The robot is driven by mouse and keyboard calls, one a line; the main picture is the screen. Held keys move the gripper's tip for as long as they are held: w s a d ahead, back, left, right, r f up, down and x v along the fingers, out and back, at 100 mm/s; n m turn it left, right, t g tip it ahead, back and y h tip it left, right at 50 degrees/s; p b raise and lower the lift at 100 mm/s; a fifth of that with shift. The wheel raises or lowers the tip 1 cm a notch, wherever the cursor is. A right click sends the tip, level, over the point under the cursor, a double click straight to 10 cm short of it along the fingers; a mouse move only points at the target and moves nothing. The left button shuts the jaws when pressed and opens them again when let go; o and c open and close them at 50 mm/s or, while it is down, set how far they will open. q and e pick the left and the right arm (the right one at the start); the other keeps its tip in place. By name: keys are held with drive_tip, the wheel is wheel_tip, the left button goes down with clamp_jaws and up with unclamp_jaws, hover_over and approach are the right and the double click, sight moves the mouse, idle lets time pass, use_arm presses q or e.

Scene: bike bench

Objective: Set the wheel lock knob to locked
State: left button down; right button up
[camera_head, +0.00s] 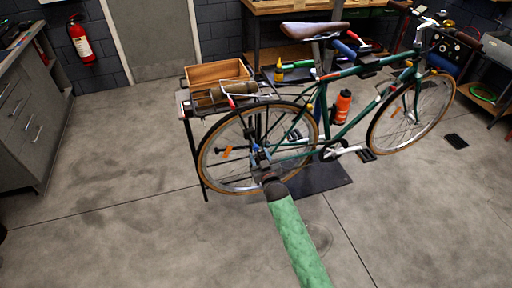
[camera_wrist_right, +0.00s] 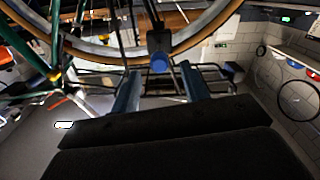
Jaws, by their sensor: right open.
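The green bicycle (camera_head: 290,140) stands upright with its rear wheel (camera_head: 203,165) facing me at the left. My right gripper (camera_head: 258,154) reaches to the near side of the rear wheel, close to the hub. In the right wrist view its two blue fingers are apart, with no object gripped. A round blue knob (camera_wrist_right: 160,62), which looks like the wheel lock knob, shows between the fingertips, in front of the tyre (camera_wrist_right: 200,35). I cannot tell whether the fingers touch it, nor read its setting. In the head view the gripper hides the knob. My left gripper is not in view.
A wooden crate (camera_head: 218,74) sits on a small stand (camera_head: 187,104) behind the rear wheel. An orange bottle (camera_head: 342,106) is on the frame. A workbench (camera_head: 275,8) stands behind and grey cabinets (camera_head: 30,115) at left. The floor in front is clear.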

sight(257, 150)
drive_tip(key=p+x, duration=0.1)
drive_tip(key=x, duration=0.3)
drive_tip(key=shift+f, duration=0.1)
drive_tip(key=shift+w+a, duration=0.1)
drive_tip(key=shift+w, duration=0.3)
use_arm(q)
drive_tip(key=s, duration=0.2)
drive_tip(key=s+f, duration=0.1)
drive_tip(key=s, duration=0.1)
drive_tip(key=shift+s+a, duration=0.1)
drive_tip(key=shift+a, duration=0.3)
use_arm(e)
drive_tip(key=shift+w, duration=0.15)
drive_tip(key=shift+c, duration=0.5)
